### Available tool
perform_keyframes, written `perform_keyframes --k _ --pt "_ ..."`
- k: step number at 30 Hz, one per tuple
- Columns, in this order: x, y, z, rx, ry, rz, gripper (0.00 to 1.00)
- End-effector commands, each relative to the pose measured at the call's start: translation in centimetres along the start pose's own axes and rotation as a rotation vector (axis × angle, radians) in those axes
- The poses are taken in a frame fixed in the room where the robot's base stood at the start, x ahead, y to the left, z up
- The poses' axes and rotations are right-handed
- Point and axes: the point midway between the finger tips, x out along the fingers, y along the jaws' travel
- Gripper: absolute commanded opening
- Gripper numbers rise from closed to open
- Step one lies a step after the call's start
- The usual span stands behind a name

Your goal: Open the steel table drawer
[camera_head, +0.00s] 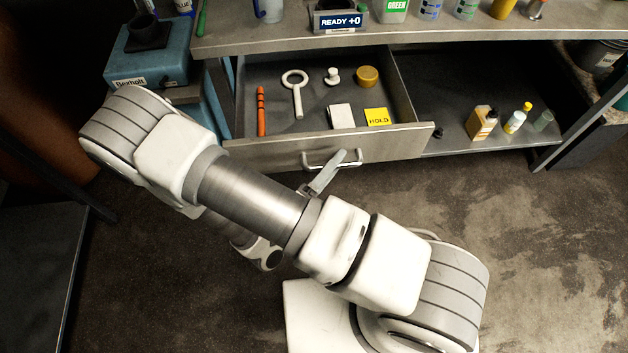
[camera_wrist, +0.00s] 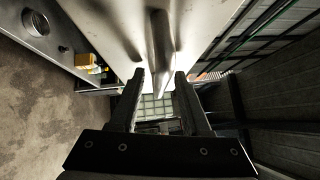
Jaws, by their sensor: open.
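The steel table drawer (camera_head: 388,139) stands pulled out from under the steel table (camera_head: 270,42), and its inside shows from above. Its bar handle (camera_head: 318,166) is on the front face. My gripper (camera_head: 328,174) is at the handle, partly hidden by my arm in the head view. In the wrist view my gripper (camera_wrist: 160,76) has its two fingers apart. The handle bar (camera_wrist: 160,45) shows ahead of the fingers, its near end in the gap between the tips. I cannot tell if either finger touches it.
The drawer holds an orange marker (camera_head: 261,112), a white ring-ended tool (camera_head: 296,92), an amber jar (camera_head: 367,76) and a yellow HOLD note (camera_head: 377,117). Bottles (camera_head: 481,123) stand on the lower shelf at right. Open floor (camera_head: 540,240) lies right of my arm.

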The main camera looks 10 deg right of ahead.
Motion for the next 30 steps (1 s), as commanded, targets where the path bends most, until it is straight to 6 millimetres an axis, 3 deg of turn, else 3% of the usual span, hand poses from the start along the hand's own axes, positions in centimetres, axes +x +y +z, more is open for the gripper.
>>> perform_keyframes --k 5,8,21,30 --pt "-0.9 0.0 0.1 0.001 -0.002 0.002 0.47" --pt "-2.6 0.0 0.1 0.001 -0.004 0.002 0.47" --pt "-13.1 0.1 0.1 0.001 -0.003 0.002 0.47" --pt "-17.1 0.0 0.0 0.0 -0.001 0.0 0.47"
